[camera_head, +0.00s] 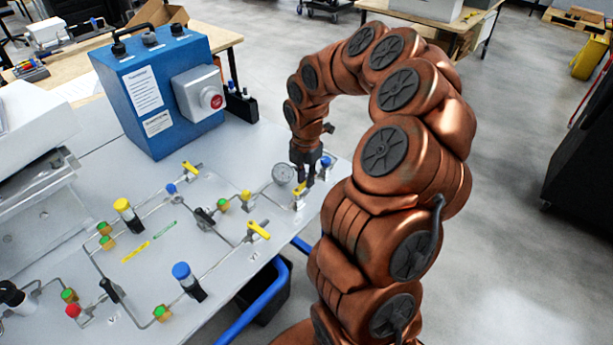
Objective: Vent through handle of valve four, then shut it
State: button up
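My gripper (307,178) points down at the right end of the tubing panel, beside the round pressure gauge (283,174). A yellow valve handle (300,189) is right at its fingertips and partly hidden by them. I cannot tell whether the fingers touch or grip it. Two more yellow lever handles show, one at the back (192,168) and one at the front right (258,229). Valve numbers are too small to read, so I cannot tell which handle is valve four's.
A blue box (160,95) with a grey red-buttoned switch (199,93) stands behind the panel. Tall yellow-capped (123,206) and blue-capped (182,272) parts rise from the tubing. A small blue knob (326,162) is close to my gripper.

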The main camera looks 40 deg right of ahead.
jog(key=o, duration=0.4)
notch_tip(320, 180, up, 12)
jog(key=shift+f, duration=0.1)
dwell(0.6)
dwell(0.4)
